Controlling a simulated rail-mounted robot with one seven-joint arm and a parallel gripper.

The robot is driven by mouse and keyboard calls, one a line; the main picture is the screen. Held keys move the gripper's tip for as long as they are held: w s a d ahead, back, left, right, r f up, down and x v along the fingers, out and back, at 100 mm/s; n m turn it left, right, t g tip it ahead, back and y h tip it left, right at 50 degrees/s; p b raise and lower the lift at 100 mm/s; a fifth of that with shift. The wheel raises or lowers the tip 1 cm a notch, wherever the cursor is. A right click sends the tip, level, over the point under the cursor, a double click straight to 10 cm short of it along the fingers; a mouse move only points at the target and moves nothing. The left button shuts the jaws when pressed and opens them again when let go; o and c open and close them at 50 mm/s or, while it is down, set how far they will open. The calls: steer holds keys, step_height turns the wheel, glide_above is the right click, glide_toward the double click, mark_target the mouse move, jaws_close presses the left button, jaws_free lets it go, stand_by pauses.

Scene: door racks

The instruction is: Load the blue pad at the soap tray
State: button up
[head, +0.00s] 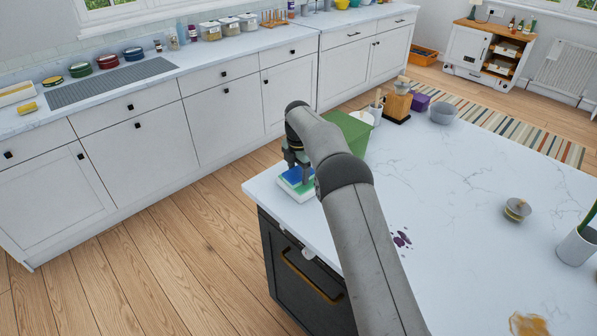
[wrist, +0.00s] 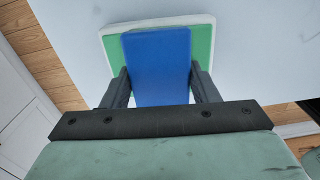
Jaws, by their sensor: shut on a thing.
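The blue pad (wrist: 158,68) is between the two fingers of my gripper (wrist: 160,88) in the wrist view, and the gripper is shut on it. In the head view the blue pad (head: 292,175) shows below my gripper (head: 297,170), partly hidden by it. The soap tray (wrist: 204,38), green inside with a white rim, lies under the pad on the counter corner. In the head view the tray (head: 305,192) shows around the pad. The pad overlaps the tray's green surface; I cannot tell whether it touches it.
A white pot with utensils, a wooden-based grinder (head: 397,103) and a grey bowl (head: 442,112) stand farther back. Purple spots (head: 401,239) mark the white island counter (head: 470,190). The counter's edge is just left of the tray.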

mark_target(299, 172)
steer(key=shift+r+p, duration=0.55)
steer(key=shift+r, duration=2.95)
